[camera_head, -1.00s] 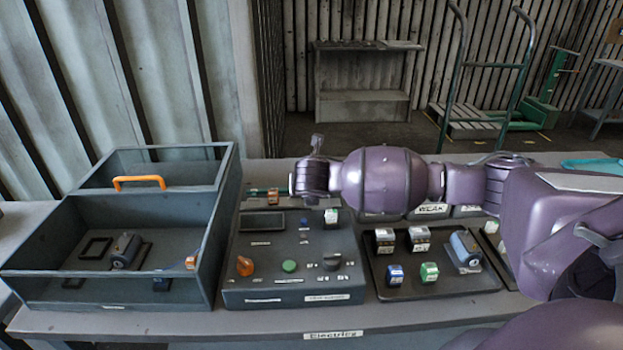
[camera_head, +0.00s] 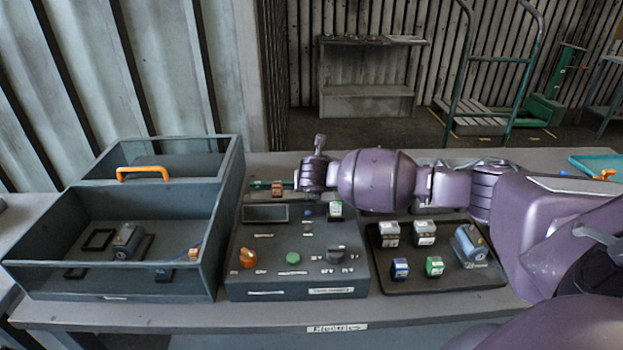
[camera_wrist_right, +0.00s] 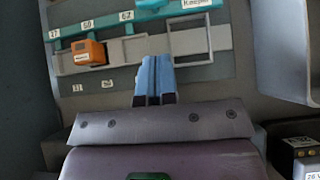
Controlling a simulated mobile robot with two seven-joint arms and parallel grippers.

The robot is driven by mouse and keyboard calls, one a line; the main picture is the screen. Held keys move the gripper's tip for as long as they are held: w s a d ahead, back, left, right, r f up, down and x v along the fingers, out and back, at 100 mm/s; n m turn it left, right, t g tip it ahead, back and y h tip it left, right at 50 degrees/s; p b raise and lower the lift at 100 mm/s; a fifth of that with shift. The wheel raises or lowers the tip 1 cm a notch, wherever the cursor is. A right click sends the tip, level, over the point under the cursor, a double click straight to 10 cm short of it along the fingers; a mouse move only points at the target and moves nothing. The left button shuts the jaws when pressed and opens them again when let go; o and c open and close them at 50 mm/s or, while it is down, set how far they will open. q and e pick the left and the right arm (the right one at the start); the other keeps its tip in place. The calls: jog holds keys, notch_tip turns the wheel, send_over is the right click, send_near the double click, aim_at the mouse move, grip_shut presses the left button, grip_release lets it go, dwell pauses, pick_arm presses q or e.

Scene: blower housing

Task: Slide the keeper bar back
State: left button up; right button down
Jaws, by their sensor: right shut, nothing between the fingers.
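The keeper bar (camera_wrist_right: 180,8) is a teal strip with a "Keeper" label, running along the top of the right wrist view. In the head view a short teal piece of it (camera_head: 258,185) shows at the back of the grey control box, left of my right wrist. My right gripper (camera_wrist_right: 154,78) has blue fingertips, shut and empty. They appear below the bar in the wrist view, near the pale rail, apart from the bar in the picture. In the head view my wrist hides the bar's right part and my fingers. My left gripper is not in view.
An orange block (camera_wrist_right: 88,52) sits on the pale rail (camera_wrist_right: 220,38), beside empty grey frames. The control box (camera_head: 295,290) has knobs in front. A tray (camera_head: 440,282) with small modules stands right, a deep open bin (camera_head: 110,297) left. A grey wall edges the wrist view's right.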

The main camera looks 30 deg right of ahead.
jog(key=w, duration=0.1)
jog(key=w+d+f, duration=0.1)
jog(key=w+d, duration=0.1)
jog(key=shift+w+d+f+b, duration=0.1)
jog(key=shift+w+f+b, duration=0.25)
jog(key=shift+w+d, duration=0.4)
jog(key=shift+w, duration=0.2)
jog(key=shift+w, duration=0.1)
jog(key=shift+w+d+b, duration=0.25)
jog(key=shift+w+d, duration=0.1)
jog(key=shift+w, duration=0.2)
jog(key=shift+w+d+b, duration=0.2)
jog(key=shift+w+d, duration=0.15)
jog(key=shift+w, duration=0.2)
jog(key=shift+w+d, duration=0.15)
jog(key=shift+r, duration=0.2)
